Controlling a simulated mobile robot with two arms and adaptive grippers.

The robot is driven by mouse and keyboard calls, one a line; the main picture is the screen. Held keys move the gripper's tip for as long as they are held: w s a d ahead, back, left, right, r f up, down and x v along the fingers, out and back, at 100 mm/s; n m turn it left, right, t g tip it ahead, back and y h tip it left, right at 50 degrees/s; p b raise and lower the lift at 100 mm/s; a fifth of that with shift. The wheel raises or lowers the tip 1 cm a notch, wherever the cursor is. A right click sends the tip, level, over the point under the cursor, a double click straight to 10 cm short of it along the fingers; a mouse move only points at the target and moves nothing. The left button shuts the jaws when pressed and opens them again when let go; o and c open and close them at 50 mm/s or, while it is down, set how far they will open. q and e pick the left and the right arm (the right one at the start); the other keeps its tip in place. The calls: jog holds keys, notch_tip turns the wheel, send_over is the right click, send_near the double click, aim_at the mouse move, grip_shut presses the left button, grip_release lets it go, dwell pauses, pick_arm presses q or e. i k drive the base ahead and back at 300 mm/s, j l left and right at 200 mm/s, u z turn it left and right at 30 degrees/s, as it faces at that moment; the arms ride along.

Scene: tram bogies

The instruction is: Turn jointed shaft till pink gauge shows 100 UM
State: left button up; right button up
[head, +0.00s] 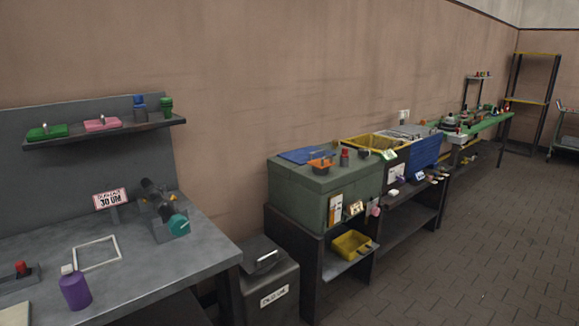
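A small sign with a pink border, the gauge (110,199), stands on the grey bench at the left and appears to read "30 UM" under a smaller line too small to read. Right of it a dark shaft-like assembly (152,190), probably the jointed shaft, sits in a grey holder (170,232). A teal round knob or disc (179,224) is at its near end. The shaft's joints are too small to make out. Neither of my grippers shows in the head view.
The grey bench (205,235) also carries a white square frame (97,253) and a purple bottle (75,290). A shelf (100,131) above holds green and pink items. A grey bin (269,285) stands right of the bench. Open tiled floor (460,240) lies at the right.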

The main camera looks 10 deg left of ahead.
aim_at(179, 224)
jog(key=u, duration=1.4)
